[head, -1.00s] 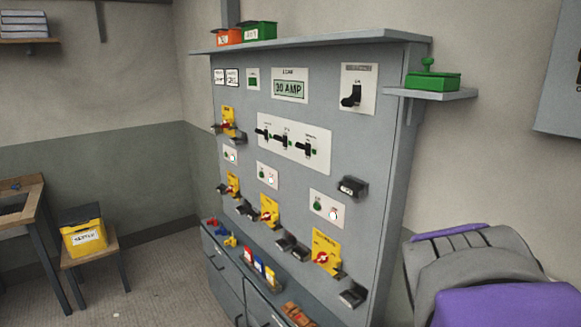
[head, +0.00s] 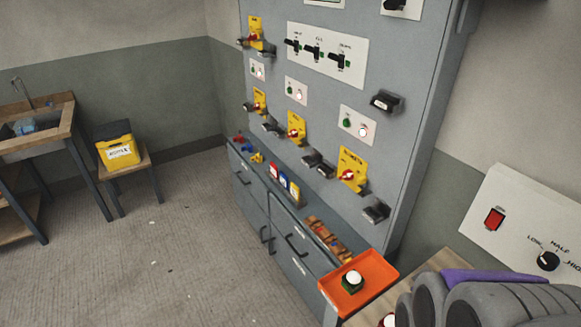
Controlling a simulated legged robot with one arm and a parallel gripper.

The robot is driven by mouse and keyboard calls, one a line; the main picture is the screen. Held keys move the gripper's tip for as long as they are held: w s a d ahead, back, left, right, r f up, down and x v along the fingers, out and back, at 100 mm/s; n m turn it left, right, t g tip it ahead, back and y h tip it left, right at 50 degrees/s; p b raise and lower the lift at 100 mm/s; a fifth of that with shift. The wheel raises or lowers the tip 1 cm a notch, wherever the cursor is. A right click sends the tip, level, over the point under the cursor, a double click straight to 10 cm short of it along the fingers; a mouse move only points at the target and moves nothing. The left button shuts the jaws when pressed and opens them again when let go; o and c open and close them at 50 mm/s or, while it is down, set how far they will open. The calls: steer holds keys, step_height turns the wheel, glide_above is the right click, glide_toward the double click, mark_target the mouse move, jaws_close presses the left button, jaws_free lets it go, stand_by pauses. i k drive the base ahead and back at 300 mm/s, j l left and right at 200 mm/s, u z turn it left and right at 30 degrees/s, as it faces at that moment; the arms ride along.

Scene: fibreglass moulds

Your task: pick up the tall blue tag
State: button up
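A blue tag with a white label (head: 284,182) stands upright on the ledge at the foot of the grey panel, in the middle of the head view. It is between a red tag (head: 274,171) and a yellow tag (head: 295,191). The tags are small here, so their exact heights are hard to compare. Grey and purple parts of my own body show at the bottom right, far from the tags. My gripper's fingers are not seen.
Small red, blue and yellow pieces (head: 245,147) lie left along the ledge. Brown items (head: 328,238) and an orange tray (head: 368,282) lie right. Drawers (head: 290,250) are below. A yellow bin (head: 117,147) stands on a stool. Floor (head: 150,260) in front is mostly clear.

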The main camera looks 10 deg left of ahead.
mark_target(283, 178)
steer(key=i+j+z, duration=0.1)
steer(key=j, duration=0.65)
steer(key=i+j+z, duration=0.1)
steer(key=j, duration=0.65)
steer(key=i+j+z, duration=0.1)
steer(key=j, duration=0.65)
steer(key=i+j+z, duration=0.1)
steer(key=i, duration=0.3)
steer(key=i+j, duration=0.35)
steer(key=i+j+z, duration=0.15)
steer(key=i, duration=0.35)
steer(key=j, duration=0.1)
